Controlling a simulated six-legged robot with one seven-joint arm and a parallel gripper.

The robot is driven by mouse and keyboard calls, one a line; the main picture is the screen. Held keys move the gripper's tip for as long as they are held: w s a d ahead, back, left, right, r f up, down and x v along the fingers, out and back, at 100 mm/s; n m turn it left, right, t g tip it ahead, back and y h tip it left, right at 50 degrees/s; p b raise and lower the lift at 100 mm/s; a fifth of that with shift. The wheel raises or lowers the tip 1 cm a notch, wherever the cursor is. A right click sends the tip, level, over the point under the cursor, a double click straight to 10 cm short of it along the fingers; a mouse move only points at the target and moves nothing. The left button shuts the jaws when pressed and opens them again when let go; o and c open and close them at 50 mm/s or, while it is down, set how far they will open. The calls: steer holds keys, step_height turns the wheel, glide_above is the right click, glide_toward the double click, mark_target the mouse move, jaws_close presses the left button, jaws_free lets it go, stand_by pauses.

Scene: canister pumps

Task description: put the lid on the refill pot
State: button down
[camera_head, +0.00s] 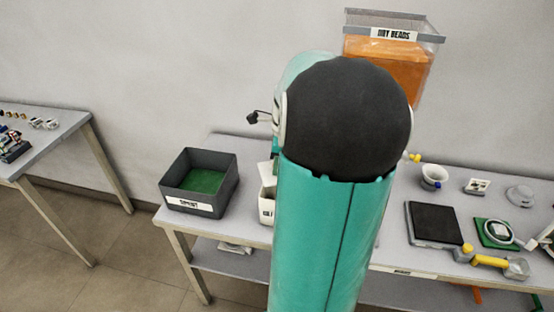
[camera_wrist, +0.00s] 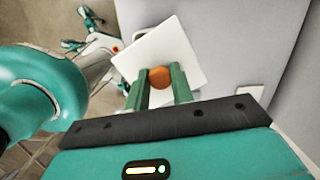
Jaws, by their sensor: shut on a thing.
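A white square lid (camera_wrist: 165,45) with an orange-brown knob (camera_wrist: 160,77) shows in the wrist view. My gripper (camera_wrist: 161,73) is shut on the knob, with one green finger on each side, and the lid sits just beyond the fingertips. In the head view my arm hides the gripper and lid. A white container (camera_head: 267,205) with a partly covered label stands on the table just left of my arm. It may be the refill pot; most of it is hidden, so its opening cannot be judged.
A dark grey bin (camera_head: 228,187) with a green bottom stands at the table's left end. An orange-filled hopper (camera_head: 388,70) is on the wall behind my arm. A black plate (camera_head: 434,222), a white cup (camera_head: 433,176) and small parts crowd the right side.

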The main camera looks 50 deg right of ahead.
steer(key=shift+w+a+f, duration=0.1)
steer(key=shift+a+f, duration=0.1)
steer(key=shift+f, duration=0.2)
steer(key=shift+a+f, duration=0.1)
steer(key=shift+f, duration=2.4)
steer(key=shift+f, duration=0.15)
stand_by(0.4)
